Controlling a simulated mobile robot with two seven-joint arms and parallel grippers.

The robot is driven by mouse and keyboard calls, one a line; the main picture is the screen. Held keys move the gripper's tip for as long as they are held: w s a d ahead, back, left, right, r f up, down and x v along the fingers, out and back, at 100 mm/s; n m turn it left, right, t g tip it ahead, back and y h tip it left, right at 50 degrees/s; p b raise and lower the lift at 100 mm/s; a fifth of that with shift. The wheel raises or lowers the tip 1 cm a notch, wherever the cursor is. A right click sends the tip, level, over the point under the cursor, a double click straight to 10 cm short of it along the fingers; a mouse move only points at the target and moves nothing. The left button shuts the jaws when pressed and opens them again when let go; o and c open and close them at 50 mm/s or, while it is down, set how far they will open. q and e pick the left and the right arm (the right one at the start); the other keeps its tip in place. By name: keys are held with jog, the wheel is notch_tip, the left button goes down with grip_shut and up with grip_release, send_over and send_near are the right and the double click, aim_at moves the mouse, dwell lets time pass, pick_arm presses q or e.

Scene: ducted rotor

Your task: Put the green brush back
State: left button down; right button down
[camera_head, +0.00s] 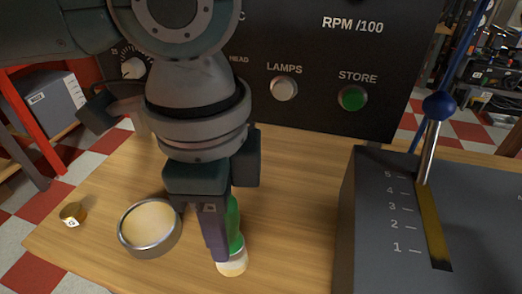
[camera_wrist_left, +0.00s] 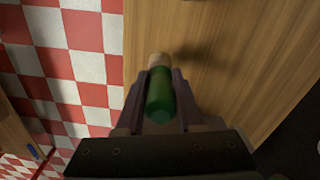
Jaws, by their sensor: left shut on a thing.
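The green brush (camera_head: 235,240) has a green handle and a pale cream end that points down. My left gripper (camera_head: 222,245) is shut on its handle, and one finger hides part of it in the head view. In the left wrist view the green handle (camera_wrist_left: 160,98) sits between the two fingers of the left gripper (camera_wrist_left: 162,82), with the pale end beyond the fingertips. The brush is over the wooden table; its exact height above the top is hard to tell. My right gripper is not in view.
A round metal-rimmed dish (camera_head: 150,228) stands left of the brush, and a small brass piece (camera_head: 72,214) lies further left. A dark panel (camera_head: 320,90) with knobs and buttons stands behind. A grey lever box (camera_head: 390,250) stands at right. Bare wooden table (camera_head: 290,210) lies between.

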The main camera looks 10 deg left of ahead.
pick_arm(q)
jog(key=shift+f, duration=1.35)
jog(key=shift+f, duration=0.15)
jog(key=c, duration=0.5)
grip_release()
jog(key=shift+c, duration=0.2)
